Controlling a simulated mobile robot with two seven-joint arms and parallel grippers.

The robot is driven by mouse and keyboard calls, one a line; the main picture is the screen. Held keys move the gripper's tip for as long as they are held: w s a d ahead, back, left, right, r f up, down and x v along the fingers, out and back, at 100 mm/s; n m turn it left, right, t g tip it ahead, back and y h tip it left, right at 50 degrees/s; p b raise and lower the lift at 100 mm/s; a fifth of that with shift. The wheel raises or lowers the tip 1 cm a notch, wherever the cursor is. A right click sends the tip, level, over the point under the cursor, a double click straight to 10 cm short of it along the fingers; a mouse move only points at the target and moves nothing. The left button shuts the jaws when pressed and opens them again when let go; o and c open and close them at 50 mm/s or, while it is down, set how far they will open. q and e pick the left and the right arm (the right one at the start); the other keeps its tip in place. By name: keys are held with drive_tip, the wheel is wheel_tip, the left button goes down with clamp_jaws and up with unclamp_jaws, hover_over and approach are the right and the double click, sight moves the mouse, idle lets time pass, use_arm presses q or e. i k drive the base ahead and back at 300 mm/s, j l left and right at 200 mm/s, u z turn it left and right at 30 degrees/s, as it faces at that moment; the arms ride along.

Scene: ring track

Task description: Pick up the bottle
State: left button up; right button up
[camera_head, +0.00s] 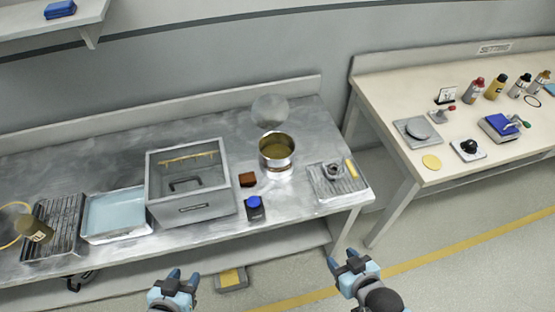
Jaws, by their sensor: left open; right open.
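Several bottles stand upright at the back of the right-hand table: a red-capped bottle (474,91), a yellowish bottle with a dark cap (495,87) and others at the far right. A brown, bottle-like object (38,229) is tilted at the far left of the metal bench; I cannot tell if it is a bottle. My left gripper (181,278) is open and empty at the bottom, in front of the metal bench. My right gripper (343,261) is open and empty to its right, over the floor. Both are well apart from the bottles.
The right table (400,90) also holds a blue device (500,126). Open floor lies between them.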

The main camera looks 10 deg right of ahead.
sight(29, 227)
drive_tip(key=u, duration=1.75)
